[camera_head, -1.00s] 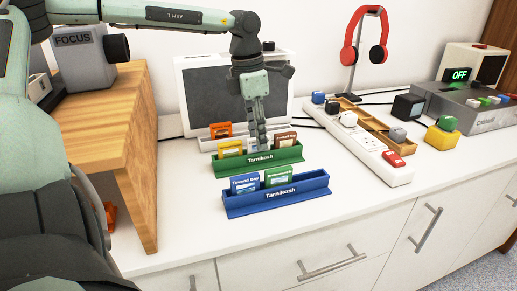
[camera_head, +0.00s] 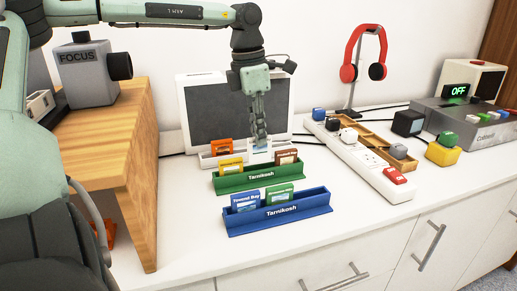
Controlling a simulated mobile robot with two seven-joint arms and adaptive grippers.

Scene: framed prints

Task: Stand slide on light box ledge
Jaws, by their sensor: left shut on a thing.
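The light box (camera_head: 216,110) is a white case with a dark screen, at the back. An orange slide (camera_head: 221,147) stands on its front ledge (camera_head: 205,156), at the left. My left gripper (camera_head: 260,138) points down in front of the screen, shut on a pale slide (camera_head: 262,148) that its fingers mostly hide. I cannot tell whether this slide touches the ledge. In front, a green rack (camera_head: 245,181) holds a yellow slide (camera_head: 231,165) and a brown slide (camera_head: 287,157). My right gripper is not in view.
A blue rack (camera_head: 300,206) with a blue slide (camera_head: 245,202) and a green slide (camera_head: 280,195) stands nearest. A wooden stand (camera_head: 115,135) is at the left. A white power strip (camera_head: 345,150), a wooden tray (camera_head: 375,135) and red headphones (camera_head: 363,55) are at the right.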

